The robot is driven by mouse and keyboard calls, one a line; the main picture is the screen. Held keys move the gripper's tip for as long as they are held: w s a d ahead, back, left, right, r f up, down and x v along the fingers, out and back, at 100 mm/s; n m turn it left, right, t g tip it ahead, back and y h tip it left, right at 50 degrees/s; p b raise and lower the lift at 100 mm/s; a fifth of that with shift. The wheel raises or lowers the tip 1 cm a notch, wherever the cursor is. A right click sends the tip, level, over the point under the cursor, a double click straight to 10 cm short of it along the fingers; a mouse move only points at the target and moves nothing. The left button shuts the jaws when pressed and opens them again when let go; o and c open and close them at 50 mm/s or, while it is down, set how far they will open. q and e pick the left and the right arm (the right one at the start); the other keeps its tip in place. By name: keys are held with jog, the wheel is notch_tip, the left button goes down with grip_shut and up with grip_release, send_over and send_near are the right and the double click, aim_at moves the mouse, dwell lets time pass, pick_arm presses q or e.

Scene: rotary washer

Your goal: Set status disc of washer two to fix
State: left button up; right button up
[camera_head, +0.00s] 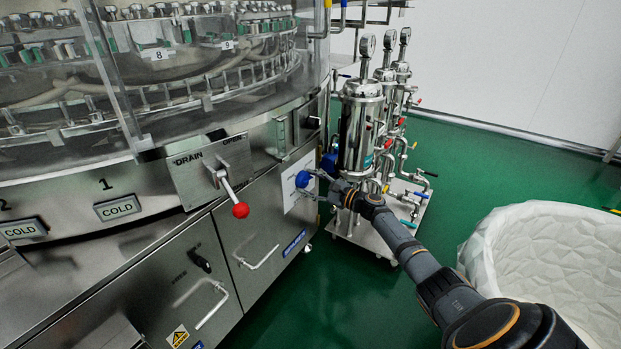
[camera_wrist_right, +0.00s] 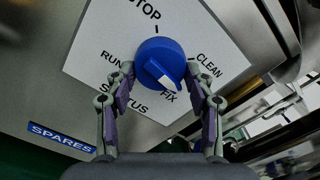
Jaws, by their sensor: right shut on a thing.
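The status disc is a round blue knob (camera_wrist_right: 160,62) with a white pointer mark, on a white plate (camera_wrist_right: 222,50) lettered STOP, RUN, CLEAN, FIX and STATUS. The white mark points at the word FIX. The knob (camera_head: 302,179) also shows in the head view, on the machine's front right of the drain lever. My right gripper (camera_head: 312,181) reaches it from the right. In the right wrist view its two fingers (camera_wrist_right: 159,70) are closed on either side of the knob. No washer number is readable on this plate. My left gripper is out of view.
A red-tipped drain lever (camera_head: 240,210) sticks out left of the plate. A steel filter cart (camera_head: 375,225) with gauges and pipes stands close behind my right gripper. A white lined bin (camera_head: 550,255) is at the right. Green floor between them is clear.

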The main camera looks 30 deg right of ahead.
jog(key=m+p, duration=0.2)
jog(key=m, duration=0.1)
jog(key=shift+r+m, duration=0.1)
jog(key=shift+m, duration=0.3)
jog(key=shift+s+a+m+p, duration=0.1)
jog(key=shift+m+p, duration=0.85)
jog(key=shift+m, duration=0.85)
jog(key=shift+f+m, duration=0.2)
jog(key=shift+m, duration=0.1)
jog(key=o, duration=1.2)
jog(key=v, duration=1.2)
